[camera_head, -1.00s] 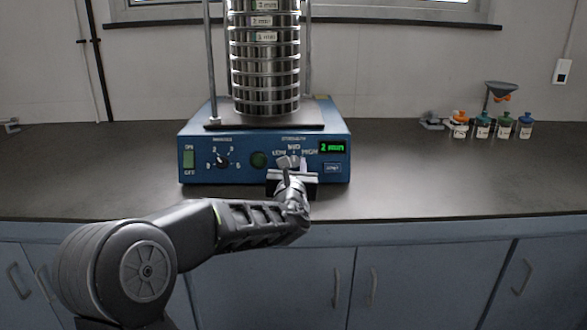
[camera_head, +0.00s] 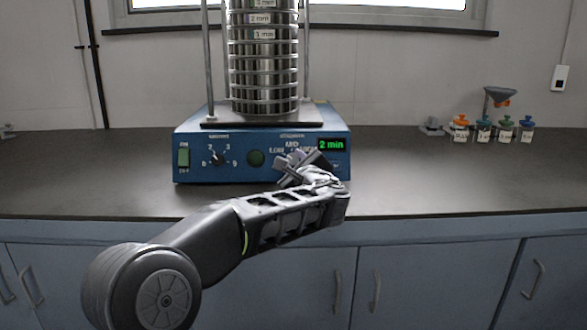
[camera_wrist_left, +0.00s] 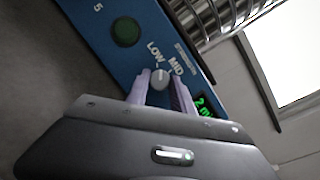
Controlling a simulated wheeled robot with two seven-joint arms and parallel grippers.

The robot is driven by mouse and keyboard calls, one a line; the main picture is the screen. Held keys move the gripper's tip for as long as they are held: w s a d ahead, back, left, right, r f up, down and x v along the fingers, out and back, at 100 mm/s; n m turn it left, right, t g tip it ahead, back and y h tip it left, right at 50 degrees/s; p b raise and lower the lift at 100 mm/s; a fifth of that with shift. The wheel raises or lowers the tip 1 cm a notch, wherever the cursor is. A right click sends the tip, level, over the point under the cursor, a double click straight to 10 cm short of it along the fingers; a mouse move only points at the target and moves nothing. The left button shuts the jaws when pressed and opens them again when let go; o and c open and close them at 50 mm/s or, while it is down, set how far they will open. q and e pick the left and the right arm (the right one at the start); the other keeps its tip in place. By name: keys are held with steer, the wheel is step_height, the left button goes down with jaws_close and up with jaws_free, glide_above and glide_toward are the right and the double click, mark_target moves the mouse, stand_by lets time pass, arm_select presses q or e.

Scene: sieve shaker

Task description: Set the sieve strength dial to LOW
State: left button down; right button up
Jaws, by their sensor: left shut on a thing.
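The blue sieve shaker (camera_head: 240,172) stands on the dark bench with its control panel facing me. My left gripper (camera_head: 294,166) is at the strength dial, tilted, and covers the dial and part of its labels in the head view. In the left wrist view, the grey strength dial (camera_wrist_left: 160,78) sits between the two pale fingers of my left gripper (camera_wrist_left: 160,88), which is shut on it. The LOW label (camera_wrist_left: 155,52) and MID label (camera_wrist_left: 176,67) show just beyond the dial. The pointer appears to face between LOW and MID, but it is small. My right gripper is not in view.
A sieve stack (camera_head: 264,65) stands on the shaker between rods. The green display (camera_head: 331,145) reads 2 min. Several small jars (camera_head: 483,131) stand far right; the bench between is clear.

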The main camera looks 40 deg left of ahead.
arm_select(q)
steer(key=shift+n+g, duration=0.4)
steer(key=shift+n, duration=0.7)
steer(key=c, duration=1.1)
jaws_free()
steer(key=v, duration=0.7)
steer(key=shift+s+d+r+p, duration=0.15)
steer(key=shift+s+d+p, duration=0.05)
steer(key=shift+d+p, duration=0.15)
